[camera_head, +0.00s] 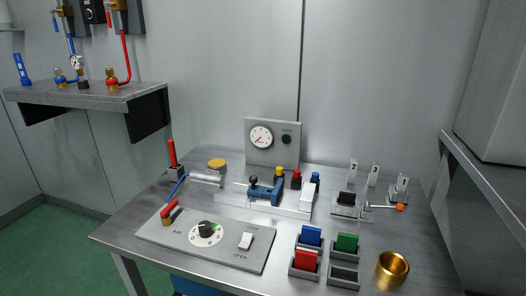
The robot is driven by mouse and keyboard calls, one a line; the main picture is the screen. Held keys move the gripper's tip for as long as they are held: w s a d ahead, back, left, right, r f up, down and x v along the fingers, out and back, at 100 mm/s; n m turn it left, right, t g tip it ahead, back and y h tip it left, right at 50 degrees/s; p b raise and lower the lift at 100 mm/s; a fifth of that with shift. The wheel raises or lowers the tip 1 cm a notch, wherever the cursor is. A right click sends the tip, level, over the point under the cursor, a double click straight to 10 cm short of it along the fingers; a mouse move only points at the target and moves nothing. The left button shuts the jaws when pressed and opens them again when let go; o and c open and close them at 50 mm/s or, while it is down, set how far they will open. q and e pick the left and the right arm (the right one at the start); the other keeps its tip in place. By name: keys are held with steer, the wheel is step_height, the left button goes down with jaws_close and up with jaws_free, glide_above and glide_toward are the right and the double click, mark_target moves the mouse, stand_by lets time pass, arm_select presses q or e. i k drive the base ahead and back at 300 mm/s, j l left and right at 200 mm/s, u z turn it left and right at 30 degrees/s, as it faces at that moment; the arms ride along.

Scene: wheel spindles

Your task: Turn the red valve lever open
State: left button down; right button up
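A short red lever (168,209) sits at the left end of a grey control panel (165,236) on the metal table, tilted, with a dark fitting beside it. Another red handle (172,152) stands upright on a small block at the table's back left, near a blue hose. A red-topped brass fitting (112,78) is on the wall shelf at upper left. I cannot tell from this view which red part is the valve lever. Neither of my grippers is in view.
The panel also holds a round dial (206,232) and a white rocker switch (245,241). Behind are a silver cylinder (206,177), a blue clamp (266,190) and a gauge box (272,142). Card bins (344,277) and a brass cup (392,269) stand front right.

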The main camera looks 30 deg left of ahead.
mark_target(165, 215)
steer(key=u, duration=1.6)
